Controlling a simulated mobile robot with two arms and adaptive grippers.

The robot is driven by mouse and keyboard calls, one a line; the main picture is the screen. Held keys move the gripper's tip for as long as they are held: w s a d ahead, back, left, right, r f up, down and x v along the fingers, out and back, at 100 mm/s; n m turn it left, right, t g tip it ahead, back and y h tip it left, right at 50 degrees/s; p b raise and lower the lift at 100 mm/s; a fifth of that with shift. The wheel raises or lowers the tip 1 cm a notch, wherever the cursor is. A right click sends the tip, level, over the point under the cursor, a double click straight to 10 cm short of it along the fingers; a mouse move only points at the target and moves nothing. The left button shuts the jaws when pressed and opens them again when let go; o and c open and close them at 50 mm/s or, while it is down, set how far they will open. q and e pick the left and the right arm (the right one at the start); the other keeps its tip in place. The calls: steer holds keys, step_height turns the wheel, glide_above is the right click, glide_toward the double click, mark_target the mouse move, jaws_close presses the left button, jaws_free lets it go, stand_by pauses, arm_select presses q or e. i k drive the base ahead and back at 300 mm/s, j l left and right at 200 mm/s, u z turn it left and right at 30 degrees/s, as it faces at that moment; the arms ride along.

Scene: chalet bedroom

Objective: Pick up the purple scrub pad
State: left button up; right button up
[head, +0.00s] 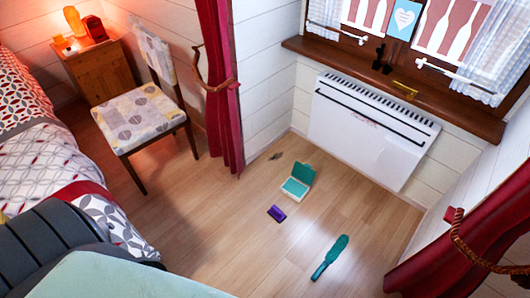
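The purple scrub pad (277,213) lies flat on the wooden floor near the middle of the head view. It is a small dark purple block. Just behind it, and apart from it, is an open teal and white box (297,184) with its lid tilted up. Neither of my grippers shows in the head view, so I cannot see whether they are open or shut.
A teal brush-like object (330,257) lies on the floor to the right, nearer me. A small dark item (275,156) lies by the wall. A chair (144,112) and bed (50,165) stand left; a white heater (370,130) is behind. Floor around the pad is mostly clear.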

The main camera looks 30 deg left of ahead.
mark_target(275, 212)
steer(key=u, duration=0.8)
